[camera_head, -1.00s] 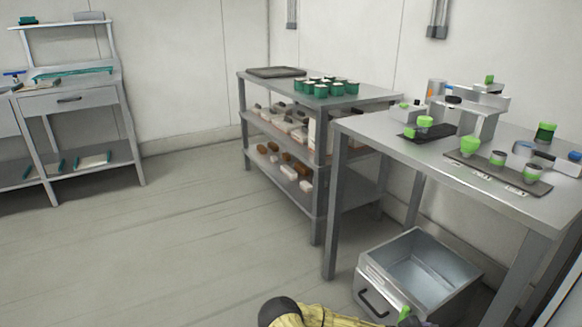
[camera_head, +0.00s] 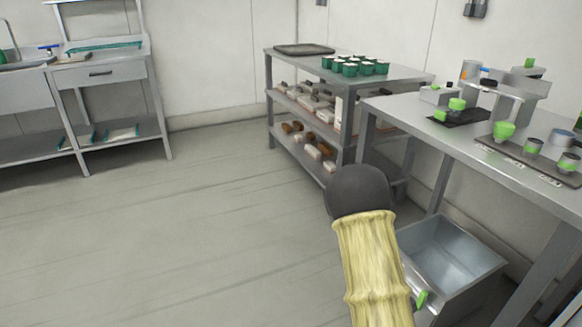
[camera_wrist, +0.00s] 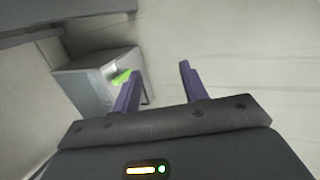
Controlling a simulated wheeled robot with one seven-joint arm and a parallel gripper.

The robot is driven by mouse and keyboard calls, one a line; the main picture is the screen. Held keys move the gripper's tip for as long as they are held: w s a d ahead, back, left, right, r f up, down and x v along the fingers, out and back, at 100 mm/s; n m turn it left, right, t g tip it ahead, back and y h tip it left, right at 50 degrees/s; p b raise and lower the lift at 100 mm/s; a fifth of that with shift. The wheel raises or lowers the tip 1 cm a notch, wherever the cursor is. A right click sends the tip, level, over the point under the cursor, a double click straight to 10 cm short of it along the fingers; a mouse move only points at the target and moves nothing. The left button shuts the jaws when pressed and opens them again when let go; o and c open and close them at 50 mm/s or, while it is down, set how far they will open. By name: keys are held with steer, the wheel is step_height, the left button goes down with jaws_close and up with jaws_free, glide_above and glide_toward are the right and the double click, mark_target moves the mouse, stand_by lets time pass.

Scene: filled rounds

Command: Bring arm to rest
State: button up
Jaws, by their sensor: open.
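My gripper (camera_wrist: 158,82) shows in the wrist view with its two purple fingers apart and nothing between them. Beyond the fingers is pale floor and part of a grey metal bin. In the head view my arm, in a yellow sleeve with a dark rounded end, rises from the bottom edge in front of the bin; the fingers cannot be made out there. The grey bin (camera_head: 450,250) stands on the floor under the right table, with a bright green piece (camera_head: 422,299) at its front. The bin also shows in the wrist view (camera_wrist: 88,85).
A steel table (camera_head: 450,135) at right bears green-topped items and dark trays. A shelf unit (camera_head: 400,78) behind it holds several green cups (camera_head: 352,68) and a dark tray (camera_head: 304,49). A workbench (camera_head: 110,100) stands at far left. The middle floor (camera_head: 200,230) is clear.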

steer(key=s+a+r+m+t+y, duration=0.15)
steer(key=s+a+r, duration=0.25)
steer(key=a+r, duration=0.4)
steer(key=s+a+r+m+t+y, duration=0.1)
steer(key=s+a+r+m+y, duration=0.2)
steer(key=a+r, duration=0.55)
step_height(320, 180, up, 40)
steer(key=d+p, duration=0.2)
steer(key=p, duration=3.6)
steer(key=shift+s+r, duration=0.15)
steer(key=shift+r, duration=0.05)
steer(key=shift+d+h, duration=0.1)
steer(key=shift+h, duration=0.15)
